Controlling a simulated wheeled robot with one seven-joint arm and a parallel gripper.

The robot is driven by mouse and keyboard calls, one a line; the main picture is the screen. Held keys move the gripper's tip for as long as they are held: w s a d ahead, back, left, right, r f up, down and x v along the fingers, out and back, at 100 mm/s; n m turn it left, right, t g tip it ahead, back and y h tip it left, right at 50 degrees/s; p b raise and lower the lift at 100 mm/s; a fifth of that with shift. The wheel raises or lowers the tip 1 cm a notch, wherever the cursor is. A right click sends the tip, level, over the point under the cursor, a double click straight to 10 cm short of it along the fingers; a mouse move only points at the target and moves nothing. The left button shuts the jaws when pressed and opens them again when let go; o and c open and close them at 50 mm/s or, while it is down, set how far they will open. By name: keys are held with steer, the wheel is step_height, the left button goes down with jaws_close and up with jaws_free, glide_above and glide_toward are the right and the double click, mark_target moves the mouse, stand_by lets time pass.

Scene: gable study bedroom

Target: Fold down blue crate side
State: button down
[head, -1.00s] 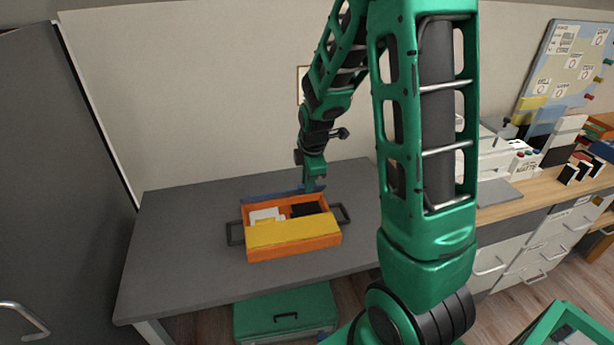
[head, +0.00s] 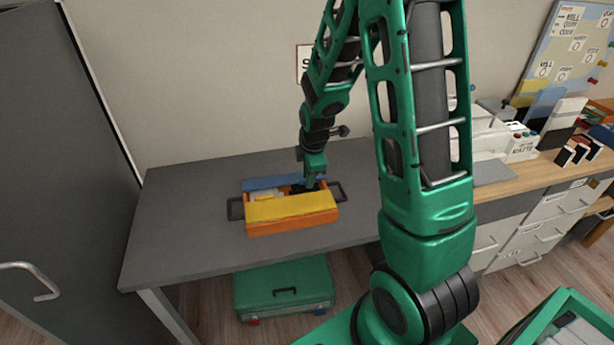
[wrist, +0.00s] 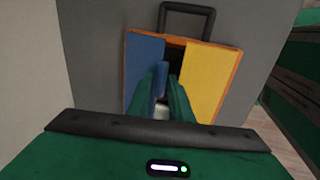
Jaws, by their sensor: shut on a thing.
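An orange crate (head: 290,227) with black side handles stands on the grey desk. Its yellow side (head: 290,207) lies folded over the front part of the crate. The blue side (head: 268,183) is at the back edge, leaning inward over the crate; in the wrist view the blue side (wrist: 144,68) covers the left part, with a dark gap before the yellow side (wrist: 207,80). My gripper (head: 312,182) is at the back right of the crate. In the wrist view my gripper (wrist: 168,85) is shut on a raised blue tab of the blue side. The fingers partly hide the gap.
The grey desk (head: 190,215) is clear around the crate. A green case (head: 285,288) stands beneath it. A dark cabinet door (head: 65,170) is at left. A wooden counter with books and boxes is at right.

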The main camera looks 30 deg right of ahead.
steer(key=shift+s, duration=0.15)
steer(key=c, duration=1.8)
jaws_free()
steer(key=shift+f, duration=0.1)
steer(key=shift+o, duration=0.2)
steer(key=v, duration=1)
steer(key=shift+r, duration=0.45)
